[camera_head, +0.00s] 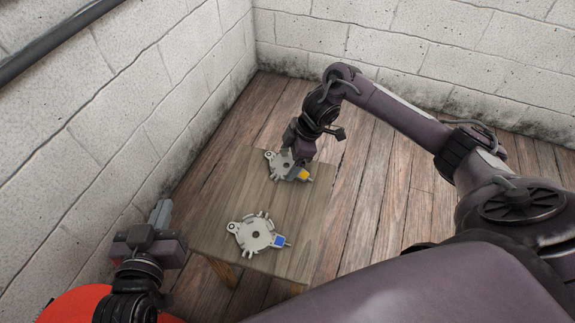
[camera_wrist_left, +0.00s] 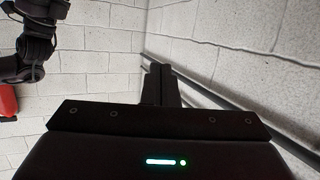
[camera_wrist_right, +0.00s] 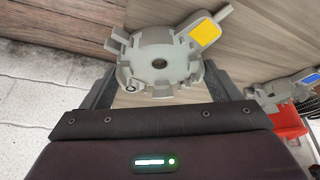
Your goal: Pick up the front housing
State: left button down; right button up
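Two pale grey alternator housings lie on the small wooden table; I cannot tell which one is the front housing. The yellow-patched housing (camera_head: 279,164) is at the far end and the blue-patched housing (camera_head: 255,234) at the near end. My right gripper (camera_head: 290,157) is over the yellow-patched housing and hides part of it. In the right wrist view its fingers stand apart on either side of this housing (camera_wrist_right: 158,60), with no clear grip on it. My left gripper (camera_head: 160,212) is left of the table, its fingers (camera_wrist_left: 160,82) together and empty.
The wooden table (camera_head: 230,205) has bare surface between and around the housings. A white block wall (camera_head: 100,110) runs close along the left, another across the back. A red object (camera_head: 75,305) is at the lower left. Plank floor (camera_head: 385,200) is clear to the right.

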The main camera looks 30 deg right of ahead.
jog(key=c, duration=0.4)
jog(key=shift+o, duration=0.2)
jog(key=shift+r, duration=0.15)
